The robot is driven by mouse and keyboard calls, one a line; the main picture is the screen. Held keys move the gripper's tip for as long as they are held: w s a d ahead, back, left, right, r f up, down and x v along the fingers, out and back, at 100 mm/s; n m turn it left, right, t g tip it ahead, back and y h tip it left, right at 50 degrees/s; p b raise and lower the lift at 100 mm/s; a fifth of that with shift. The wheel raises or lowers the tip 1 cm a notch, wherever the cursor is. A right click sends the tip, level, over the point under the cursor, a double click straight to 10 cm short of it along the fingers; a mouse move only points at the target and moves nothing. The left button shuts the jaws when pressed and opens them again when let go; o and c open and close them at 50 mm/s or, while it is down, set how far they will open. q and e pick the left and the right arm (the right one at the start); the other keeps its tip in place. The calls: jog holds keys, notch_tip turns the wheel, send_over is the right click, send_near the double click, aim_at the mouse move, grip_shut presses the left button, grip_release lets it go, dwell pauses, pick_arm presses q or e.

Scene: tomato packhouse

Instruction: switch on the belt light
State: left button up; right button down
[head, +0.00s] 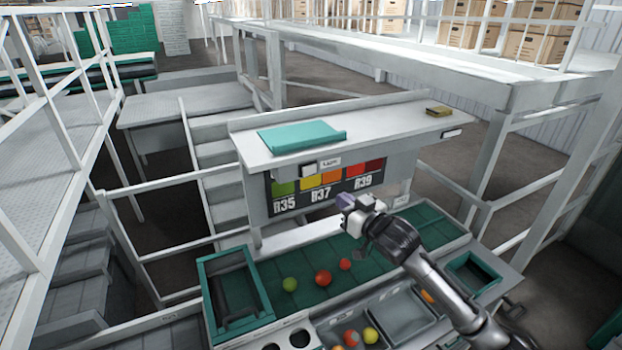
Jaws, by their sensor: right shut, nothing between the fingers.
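A small white switch box (308,169) sits at the top of the colour board, under the shelf, beside a small label (330,162) whose text is too small to read surely. My right gripper (346,211) is shut and empty. It is above the green belt (420,221), in front of the board's lower right part, below and to the right of the switch box in the picture. It appears apart from the box. The switch's position and whether the light is on cannot be told. My left gripper is not in view.
The colour board (325,187) reads R35, R37 and R39. The shelf (390,125) above carries a teal folded item (300,137). Green (290,284) and red (323,278) tomatoes lie on the belt. A green crate (205,283) stands left, a green tray (474,272) right.

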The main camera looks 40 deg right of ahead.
aim_at(306, 173)
jog(key=shift+w, duration=0.1)
jog(key=w+p, duration=0.1)
jog(key=w, duration=0.3)
jog(key=w+p, duration=0.1)
jog(key=w, duration=0.4)
jog(key=w+p, duration=0.1)
jog(key=w, duration=0.3)
jog(key=shift+w+d, duration=0.25)
jog(key=shift+w, duration=0.15)
